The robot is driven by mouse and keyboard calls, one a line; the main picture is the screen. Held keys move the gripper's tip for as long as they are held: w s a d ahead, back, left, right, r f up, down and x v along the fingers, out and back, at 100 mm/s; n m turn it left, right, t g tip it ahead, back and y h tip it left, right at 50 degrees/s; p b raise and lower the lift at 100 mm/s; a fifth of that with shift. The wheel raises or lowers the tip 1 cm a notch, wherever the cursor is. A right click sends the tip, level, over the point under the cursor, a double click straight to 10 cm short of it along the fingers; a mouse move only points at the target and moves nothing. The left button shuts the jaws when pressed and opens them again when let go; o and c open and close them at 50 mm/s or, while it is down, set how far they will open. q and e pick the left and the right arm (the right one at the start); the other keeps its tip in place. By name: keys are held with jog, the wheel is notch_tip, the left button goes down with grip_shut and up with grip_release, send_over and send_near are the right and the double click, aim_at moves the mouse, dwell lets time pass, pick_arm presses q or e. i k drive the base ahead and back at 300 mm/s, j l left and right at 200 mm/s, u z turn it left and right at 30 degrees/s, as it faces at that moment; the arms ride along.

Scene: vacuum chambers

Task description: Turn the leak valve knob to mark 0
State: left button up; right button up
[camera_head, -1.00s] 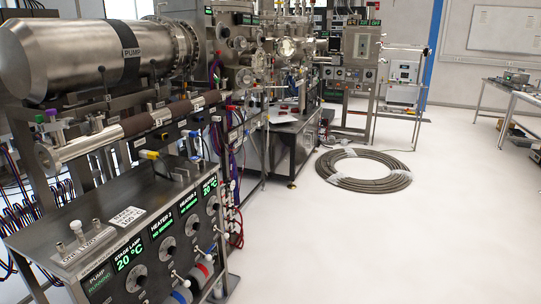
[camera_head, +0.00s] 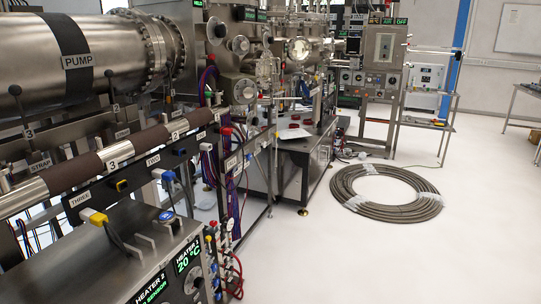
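I cannot make out which part is the leak valve knob, and no mark 0 can be read. Several round knobs and ports show on the steel chambers, among them a round port (camera_head: 300,48) on the far chamber. A dial knob (camera_head: 194,280) sits on the heater panel at the lower middle. Neither of my grippers shows in the view.
A large steel cylinder labelled PUMP (camera_head: 85,62) fills the upper left. A heater cabinet (camera_head: 135,262) stands at the front left. A coiled hose (camera_head: 388,208) lies on the floor. White floor (camera_head: 400,265) is clear at the lower right.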

aim_at(243, 46)
jog(key=i+u, duration=0.15)
jog(key=i, duration=0.35)
jog(key=i+l+u, duration=0.1)
jog(key=i, duration=0.4)
jog(key=l+u, duration=0.2)
jog(key=u, duration=0.35)
jog(key=i+l+u, duration=0.25)
jog(key=l, duration=0.15)
jog(key=l+u, duration=0.6)
jog(key=l, duration=2.45)
jog(key=i+l, duration=0.1)
jog(key=l, duration=0.55)
